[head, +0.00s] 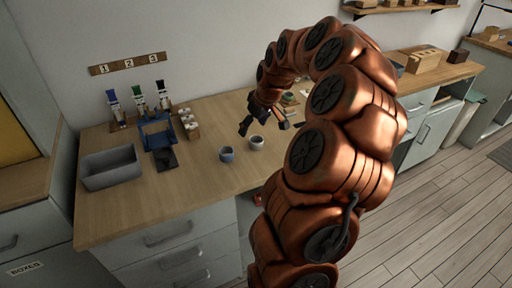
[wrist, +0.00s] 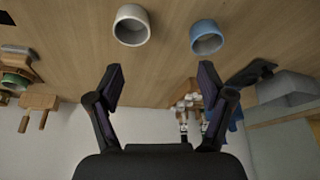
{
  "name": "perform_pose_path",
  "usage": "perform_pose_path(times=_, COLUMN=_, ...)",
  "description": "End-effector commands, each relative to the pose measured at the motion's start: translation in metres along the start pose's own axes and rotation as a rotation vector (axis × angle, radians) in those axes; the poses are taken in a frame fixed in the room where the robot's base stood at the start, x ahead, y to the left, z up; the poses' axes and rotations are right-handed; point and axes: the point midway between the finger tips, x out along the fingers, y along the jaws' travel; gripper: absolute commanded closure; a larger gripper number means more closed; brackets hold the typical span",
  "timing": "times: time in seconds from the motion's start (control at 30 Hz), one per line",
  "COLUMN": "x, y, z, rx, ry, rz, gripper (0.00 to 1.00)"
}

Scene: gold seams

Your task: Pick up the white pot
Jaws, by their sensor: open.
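The white pot (head: 257,143) is a small round cup standing on the wooden worktop, just right of a blue pot (head: 227,154) in the head view. In the wrist view the white pot (wrist: 132,26) is at the top left of centre and the blue pot (wrist: 206,37) is to its right. My gripper (head: 243,127) is open and empty. It hangs above the worktop, close behind the white pot in the head view. In the wrist view its fingers (wrist: 161,82) are spread, and both pots lie beyond the fingertips, apart from them.
A grey bin (head: 110,168) stands at the worktop's left. Next to it are a blue holder (head: 157,134) with upright tools and a rack of white items (head: 189,124). My arm covers part of the worktop's right side. Wooden boxes (head: 421,60) stand farther right.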

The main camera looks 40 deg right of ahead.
Motion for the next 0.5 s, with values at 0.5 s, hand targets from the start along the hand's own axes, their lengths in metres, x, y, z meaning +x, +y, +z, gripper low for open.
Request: perform_pose_path(times=0.5, x=0.035, y=0.037, z=0.009, rx=0.023, ry=0.014, rz=0.029, gripper=0.20)
